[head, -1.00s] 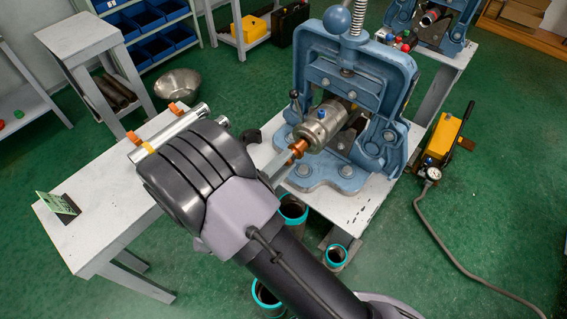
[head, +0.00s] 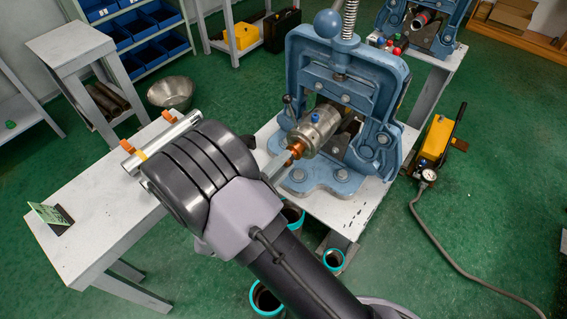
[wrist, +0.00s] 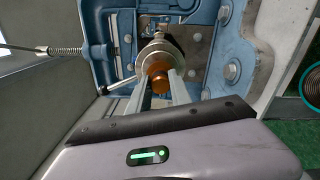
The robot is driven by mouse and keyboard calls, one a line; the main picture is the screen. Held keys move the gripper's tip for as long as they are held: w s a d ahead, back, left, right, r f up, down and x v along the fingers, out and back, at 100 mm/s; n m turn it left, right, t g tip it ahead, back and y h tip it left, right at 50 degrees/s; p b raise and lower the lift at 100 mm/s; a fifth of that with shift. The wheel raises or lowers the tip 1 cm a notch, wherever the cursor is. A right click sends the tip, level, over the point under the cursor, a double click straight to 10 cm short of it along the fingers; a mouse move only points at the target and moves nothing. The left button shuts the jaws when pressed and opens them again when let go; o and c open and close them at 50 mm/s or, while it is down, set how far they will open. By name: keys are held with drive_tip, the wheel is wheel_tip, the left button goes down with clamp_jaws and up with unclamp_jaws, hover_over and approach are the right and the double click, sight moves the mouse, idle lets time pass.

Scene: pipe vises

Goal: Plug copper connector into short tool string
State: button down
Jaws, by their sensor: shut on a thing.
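The copper connector (head: 296,149) is between the two grey fingers of my gripper (head: 283,163), which is shut on it. In the wrist view the connector (wrist: 160,84) shows as an orange-brown round end between the fingertips (wrist: 159,82). The short tool string (head: 316,128) is a steel cylinder with a blue knob, clamped in the blue pipe vise (head: 330,62). The connector is at the near end of the tool string, roughly in line with it, and looks touching. How deep it sits in the bore is hidden. The tool string (wrist: 157,58) shows behind the connector in the wrist view.
A white table (head: 84,232) at left carries a steel tube (head: 160,143) on orange rests and a small green sign (head: 47,212). Teal-rimmed pipes (head: 334,260) stand below. A yellow pump (head: 437,138) with a hose is on the floor at right.

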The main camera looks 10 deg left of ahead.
drive_tip(key=shift+w+d, duration=0.1)
drive_tip(key=shift+w, duration=0.05)
drive_tip(key=shift+x, duration=0.8)
drive_tip(key=c, duration=1.1)
unclamp_jaws()
